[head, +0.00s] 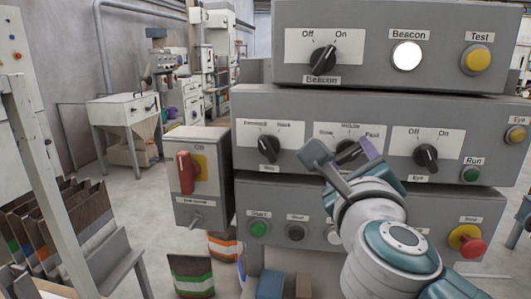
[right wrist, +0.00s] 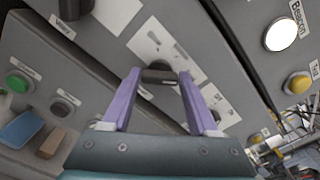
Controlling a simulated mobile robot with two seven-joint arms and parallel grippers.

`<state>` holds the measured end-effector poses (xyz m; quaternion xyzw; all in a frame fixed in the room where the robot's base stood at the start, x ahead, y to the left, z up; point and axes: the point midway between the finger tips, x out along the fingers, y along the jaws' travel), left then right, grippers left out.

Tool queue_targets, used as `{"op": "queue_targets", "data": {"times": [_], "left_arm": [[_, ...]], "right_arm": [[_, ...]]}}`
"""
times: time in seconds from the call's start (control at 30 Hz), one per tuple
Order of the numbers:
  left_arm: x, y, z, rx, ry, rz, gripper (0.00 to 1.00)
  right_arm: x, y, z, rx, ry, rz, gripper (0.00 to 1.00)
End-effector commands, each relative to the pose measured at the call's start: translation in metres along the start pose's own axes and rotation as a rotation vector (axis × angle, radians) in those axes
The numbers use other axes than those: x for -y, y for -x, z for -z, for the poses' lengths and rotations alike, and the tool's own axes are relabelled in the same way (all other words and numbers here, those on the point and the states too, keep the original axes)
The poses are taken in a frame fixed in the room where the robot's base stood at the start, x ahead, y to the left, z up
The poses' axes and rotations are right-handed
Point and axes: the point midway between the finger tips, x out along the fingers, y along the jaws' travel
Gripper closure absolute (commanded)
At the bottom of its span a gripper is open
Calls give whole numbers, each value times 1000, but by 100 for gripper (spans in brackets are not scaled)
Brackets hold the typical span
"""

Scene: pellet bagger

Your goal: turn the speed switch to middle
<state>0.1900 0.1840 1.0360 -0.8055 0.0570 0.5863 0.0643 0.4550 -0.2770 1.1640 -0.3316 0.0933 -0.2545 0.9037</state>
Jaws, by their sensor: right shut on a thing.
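The speed switch (head: 347,150) is a black rotary knob on the middle grey panel, under a white plate marked Slow, Middle and Fast. My right gripper (head: 344,155) reaches in from the lower right and is shut on this knob. In the right wrist view the dark knob (right wrist: 158,75) sits between the two purple fingertips (right wrist: 159,78). The fingers hide part of the knob, so I cannot tell its exact setting. My left gripper is not in view.
A Forward/Back knob (head: 289,148) is left of the speed switch and an Off/On knob (head: 426,156) is to its right. The Beacon knob (head: 323,60) is above. Buttons, including a red mushroom button (head: 469,243), line the lower panel. A red-handled switch box (head: 187,172) stands at left.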

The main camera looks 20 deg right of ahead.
Motion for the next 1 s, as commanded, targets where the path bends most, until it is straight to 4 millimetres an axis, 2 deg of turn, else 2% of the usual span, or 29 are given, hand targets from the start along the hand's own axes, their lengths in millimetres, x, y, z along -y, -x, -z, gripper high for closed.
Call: {"op": "queue_targets", "data": {"times": [0.37, 1.0], "left_arm": [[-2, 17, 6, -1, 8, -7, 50], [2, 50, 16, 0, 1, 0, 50]], "right_arm": [[1, 0, -2, -3, 160, -1, 96], [-2, 0, -1, -2, 692, -2, 96]]}}
